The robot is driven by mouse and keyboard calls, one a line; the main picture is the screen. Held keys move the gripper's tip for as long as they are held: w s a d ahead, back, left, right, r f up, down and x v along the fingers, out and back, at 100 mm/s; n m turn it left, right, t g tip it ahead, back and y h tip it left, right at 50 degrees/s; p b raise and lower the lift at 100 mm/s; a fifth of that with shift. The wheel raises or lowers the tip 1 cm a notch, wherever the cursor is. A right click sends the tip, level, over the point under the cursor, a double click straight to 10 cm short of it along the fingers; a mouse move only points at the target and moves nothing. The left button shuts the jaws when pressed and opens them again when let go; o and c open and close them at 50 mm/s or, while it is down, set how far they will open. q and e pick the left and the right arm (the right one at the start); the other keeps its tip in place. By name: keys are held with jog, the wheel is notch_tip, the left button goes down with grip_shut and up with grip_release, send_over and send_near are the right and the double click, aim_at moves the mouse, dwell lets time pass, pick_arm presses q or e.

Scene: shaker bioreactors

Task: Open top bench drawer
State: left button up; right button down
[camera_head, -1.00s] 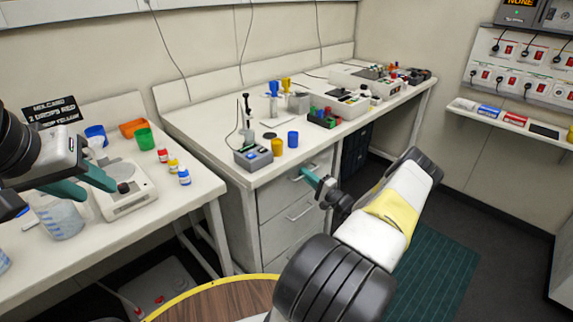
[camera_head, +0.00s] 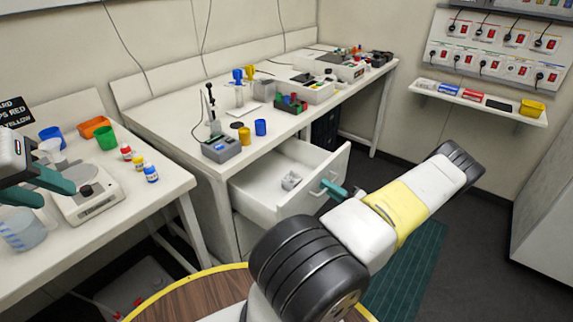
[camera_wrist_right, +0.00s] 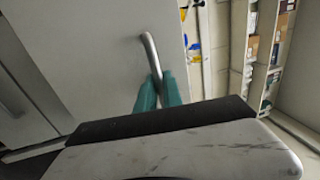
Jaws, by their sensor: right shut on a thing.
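The top bench drawer (camera_head: 274,180) is pulled out from under the long bench, and a small white item (camera_head: 291,181) lies inside it. My right gripper (camera_head: 331,186) is at the drawer's front panel (camera_head: 332,170). In the right wrist view the teal fingers of my right gripper (camera_wrist_right: 158,88) are shut on the metal drawer handle (camera_wrist_right: 150,52). My left gripper (camera_head: 50,186) hangs over the left bench beside the white device, partly cut by the picture's edge; its teal fingers are in view with a gap between them.
A round wooden stool-like top (camera_head: 190,297) is in front. Floor with a green mat (camera_head: 408,270) lies at right.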

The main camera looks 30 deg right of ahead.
jog(key=r+v, duration=0.1)
jog(key=v, duration=0.6)
jog(key=shift+s, duration=0.2)
jog(key=shift+r, duration=0.1)
jog(key=c, duration=1.8)
grip_release()
jog(key=shift+o, duration=0.2)
jog(key=shift+d, duration=0.1)
jog(key=v, duration=0.7)
jog(key=shift+s+d, duration=0.2)
jog(key=shift+s, duration=0.2)
